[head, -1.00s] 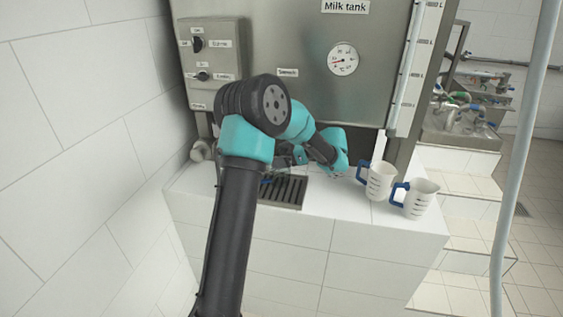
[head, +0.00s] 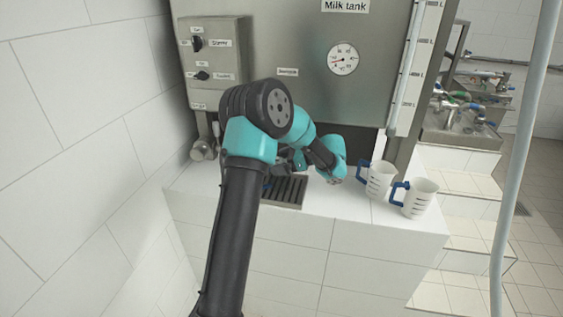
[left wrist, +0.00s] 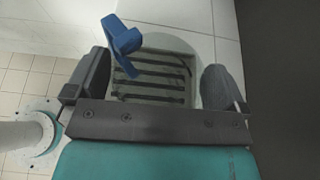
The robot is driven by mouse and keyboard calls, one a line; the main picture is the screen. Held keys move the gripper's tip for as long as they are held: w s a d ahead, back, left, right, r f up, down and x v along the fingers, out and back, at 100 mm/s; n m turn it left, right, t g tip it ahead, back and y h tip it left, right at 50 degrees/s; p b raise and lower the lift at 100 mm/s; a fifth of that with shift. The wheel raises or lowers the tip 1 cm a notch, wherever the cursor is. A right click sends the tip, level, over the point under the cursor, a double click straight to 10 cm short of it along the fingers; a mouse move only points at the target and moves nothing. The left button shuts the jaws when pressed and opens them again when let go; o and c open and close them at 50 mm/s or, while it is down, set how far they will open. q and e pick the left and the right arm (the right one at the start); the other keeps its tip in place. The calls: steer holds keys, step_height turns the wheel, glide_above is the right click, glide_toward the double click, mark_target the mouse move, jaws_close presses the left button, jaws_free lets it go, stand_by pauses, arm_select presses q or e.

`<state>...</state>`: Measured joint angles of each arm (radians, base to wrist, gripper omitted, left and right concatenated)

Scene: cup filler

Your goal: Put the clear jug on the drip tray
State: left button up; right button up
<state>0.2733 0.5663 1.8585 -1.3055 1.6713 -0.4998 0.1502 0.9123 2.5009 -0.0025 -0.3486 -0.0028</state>
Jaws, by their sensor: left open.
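The clear jug with a blue handle (left wrist: 124,40) is in the left wrist view. It lies between the two fingers of my left gripper (left wrist: 153,82), with a gap on each side. The gripper is open. Dark slats show through the clear jug. In the head view the dark slatted drip tray (head: 287,191) is set in the white counter below the milk tank. My left arm hides most of the jug there. My right gripper is not in view.
Two white measuring cups with blue handles stand on the counter's right, a nearer cup (head: 415,198) and a farther cup (head: 377,179). The milk tank (head: 300,60) rises behind. The white counter (head: 335,202) is clear between tray and cups. A wall is at left.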

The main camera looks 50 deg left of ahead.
arm_select(q)
steer(key=shift+r, duration=0.2)
steer(key=v, duration=1.2)
steer(key=shift+f, duration=0.1)
